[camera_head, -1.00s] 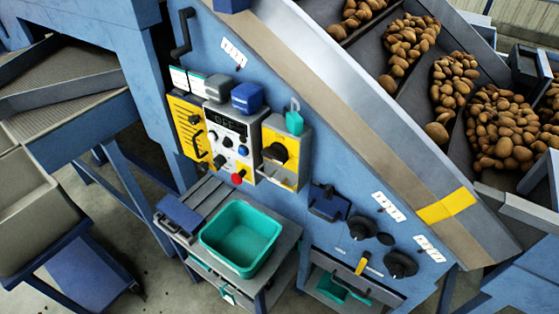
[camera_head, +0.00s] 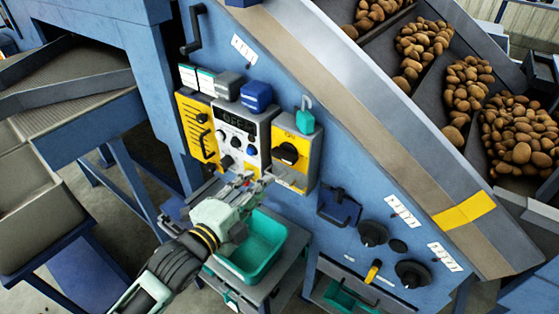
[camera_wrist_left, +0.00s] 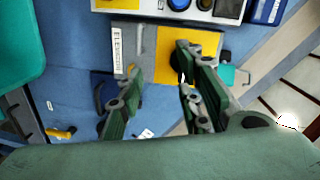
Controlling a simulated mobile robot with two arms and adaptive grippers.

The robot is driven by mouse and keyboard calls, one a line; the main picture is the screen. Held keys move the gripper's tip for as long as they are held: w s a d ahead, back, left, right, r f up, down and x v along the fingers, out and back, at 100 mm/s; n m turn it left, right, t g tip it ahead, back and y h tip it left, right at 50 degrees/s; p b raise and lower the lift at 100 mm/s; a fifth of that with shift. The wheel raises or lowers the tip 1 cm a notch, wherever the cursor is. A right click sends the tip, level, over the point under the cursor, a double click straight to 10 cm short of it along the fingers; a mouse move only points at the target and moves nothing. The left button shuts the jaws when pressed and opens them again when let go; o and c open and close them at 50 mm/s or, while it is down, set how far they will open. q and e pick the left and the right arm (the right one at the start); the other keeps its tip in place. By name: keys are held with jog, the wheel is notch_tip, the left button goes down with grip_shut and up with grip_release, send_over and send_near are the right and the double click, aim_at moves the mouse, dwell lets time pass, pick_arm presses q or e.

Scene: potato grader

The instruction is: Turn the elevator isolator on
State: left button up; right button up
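The isolator (camera_head: 296,146) is a yellow-faced grey box with a black rotary knob (camera_head: 288,153), on the blue machine side. A teal padlock (camera_head: 305,121) hangs at its upper right. My left gripper (camera_head: 246,182) is in front of the panel, just below and left of the knob in the head view, and covers the lower part of the control box. In the left wrist view its two green fingers (camera_wrist_left: 160,95) are apart and empty. One finger partly covers the yellow face (camera_wrist_left: 169,45) and the knob. My right gripper is not in view.
Left of the isolator is a white control box (camera_head: 238,125) with a dark display and small knobs, then a yellow slotted panel (camera_head: 196,127). A green bin (camera_head: 262,268) stands on a cart below. Black knobs (camera_head: 373,233) and a hanging dark-blue piece sit lower right.

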aim_at(281, 159)
pick_arm(q)
jog(key=w+d+r+m, duration=0.1)
jog(key=w+d, duration=0.1)
jog(key=w+d+r+m+h+p, duration=0.1)
jog(key=w+d, duration=0.1)
jog(key=w+d+r+m, duration=0.1)
jog(key=w+d, duration=0.1)
jog(key=w, duration=0.1)
jog(key=shift+r+t+h+p, duration=0.1)
jog(key=shift+t+h+p, duration=0.2)
jog(key=shift+h, duration=0.1)
jog(key=shift+a, duration=0.1)
jog(key=shift+c, duration=0.6)
grip_shut()
